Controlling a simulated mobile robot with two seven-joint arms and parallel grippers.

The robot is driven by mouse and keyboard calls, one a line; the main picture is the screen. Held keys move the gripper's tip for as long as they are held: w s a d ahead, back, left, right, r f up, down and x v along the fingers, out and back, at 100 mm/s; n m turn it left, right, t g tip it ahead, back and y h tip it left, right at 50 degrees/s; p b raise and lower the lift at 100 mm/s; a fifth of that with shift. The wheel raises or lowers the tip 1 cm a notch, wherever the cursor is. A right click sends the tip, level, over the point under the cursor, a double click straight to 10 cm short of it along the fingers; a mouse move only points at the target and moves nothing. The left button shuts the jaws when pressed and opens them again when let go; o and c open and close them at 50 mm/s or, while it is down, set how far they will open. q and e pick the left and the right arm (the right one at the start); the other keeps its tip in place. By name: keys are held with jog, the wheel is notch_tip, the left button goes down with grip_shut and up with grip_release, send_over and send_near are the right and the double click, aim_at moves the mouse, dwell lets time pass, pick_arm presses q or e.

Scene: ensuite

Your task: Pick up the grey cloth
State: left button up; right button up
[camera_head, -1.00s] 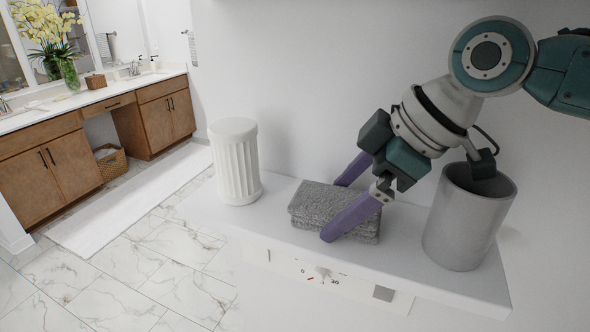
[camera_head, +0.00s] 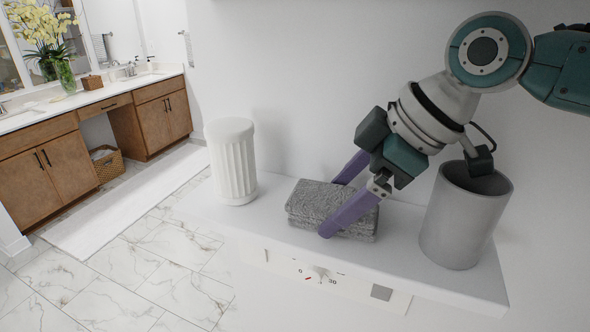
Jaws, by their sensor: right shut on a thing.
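The grey cloth (camera_head: 318,200) is a folded, fluffy stack lying on the white shelf (camera_head: 290,238). My right gripper (camera_head: 338,203) reaches down from the upper right. Its two purple fingers straddle the cloth, one on the near side and one on the far side, and are shut on it. The cloth still appears to rest on the shelf. The far finger is partly hidden behind the cloth. My left gripper does not show.
A white ribbed canister (camera_head: 233,163) stands left of the cloth. A grey cylindrical bin (camera_head: 464,220) stands to the right, close under my right wrist. The wall is right behind the shelf. A wooden vanity (camera_head: 60,160) stands across the marble floor (camera_head: 150,262).

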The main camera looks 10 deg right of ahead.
jog(key=shift+r+b, duration=0.5)
jog(key=shift+b, duration=0.05)
jog(key=s+a+b, duration=0.6)
jog(key=s+a, duration=0.4)
jog(key=s, duration=0.5)
jog(key=shift+r, duration=0.2)
